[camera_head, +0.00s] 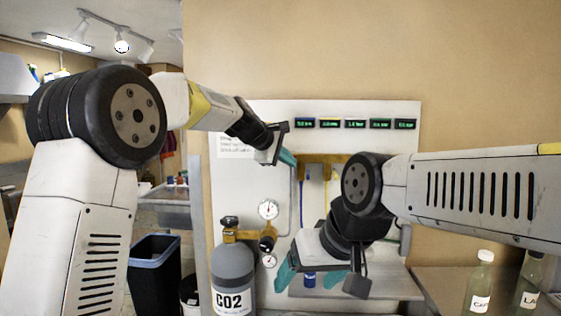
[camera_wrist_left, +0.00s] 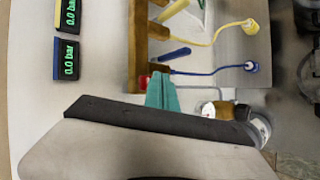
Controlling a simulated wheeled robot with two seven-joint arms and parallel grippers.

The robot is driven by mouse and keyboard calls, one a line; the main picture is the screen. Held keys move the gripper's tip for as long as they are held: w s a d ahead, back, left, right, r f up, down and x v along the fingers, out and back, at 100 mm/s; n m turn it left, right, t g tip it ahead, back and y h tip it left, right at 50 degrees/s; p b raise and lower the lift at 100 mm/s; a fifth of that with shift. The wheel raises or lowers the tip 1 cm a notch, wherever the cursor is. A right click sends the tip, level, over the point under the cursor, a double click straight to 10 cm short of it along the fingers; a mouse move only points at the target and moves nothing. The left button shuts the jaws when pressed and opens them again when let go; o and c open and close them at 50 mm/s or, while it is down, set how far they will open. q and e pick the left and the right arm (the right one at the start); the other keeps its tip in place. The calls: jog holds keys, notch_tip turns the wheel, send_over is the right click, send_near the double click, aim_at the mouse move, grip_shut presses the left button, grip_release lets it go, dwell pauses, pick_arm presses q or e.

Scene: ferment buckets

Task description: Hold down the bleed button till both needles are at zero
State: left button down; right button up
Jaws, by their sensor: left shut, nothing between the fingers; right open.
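Two round gauges sit by the CO2 cylinder: the upper gauge (camera_head: 268,209) and the smaller lower gauge (camera_head: 269,260). Their needles are too small to read surely. A small red part, which looks like the button (camera_wrist_left: 143,82), shows at the end of the brown manifold in the left wrist view. My left gripper (camera_head: 287,157) is shut and empty at the manifold's left end. Its teal fingertips (camera_wrist_left: 163,80) are right beside the red part; I cannot tell whether they touch it. My right gripper (camera_head: 320,285) is open and empty, low in front of the bench.
The grey CO2 cylinder (camera_head: 232,270) stands left of my right gripper. The brown manifold (camera_head: 314,172) carries blue and yellow lines. Several displays (camera_head: 356,124) hang above; two (camera_wrist_left: 68,57) read 0.0 bar in the wrist view. Bottles (camera_head: 480,285) stand at right.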

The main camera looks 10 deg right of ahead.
pick_arm(q)
jog(key=shift+w+d, duration=0.1)
jog(key=shift+w, duration=0.25)
jog(key=shift+w+d, duration=0.15)
jog(key=shift+w, duration=0.45)
dwell(1.7)
jog(key=shift+s, duration=0.15)
jog(key=shift+s+a, duration=0.3)
jog(key=shift+s, duration=0.55)
jog(key=s, duration=0.2)
jog(key=s+a, duration=0.1)
jog(key=s, duration=0.1)
jog(key=shift+s+a, duration=0.15)
jog(key=shift+s, duration=0.25)
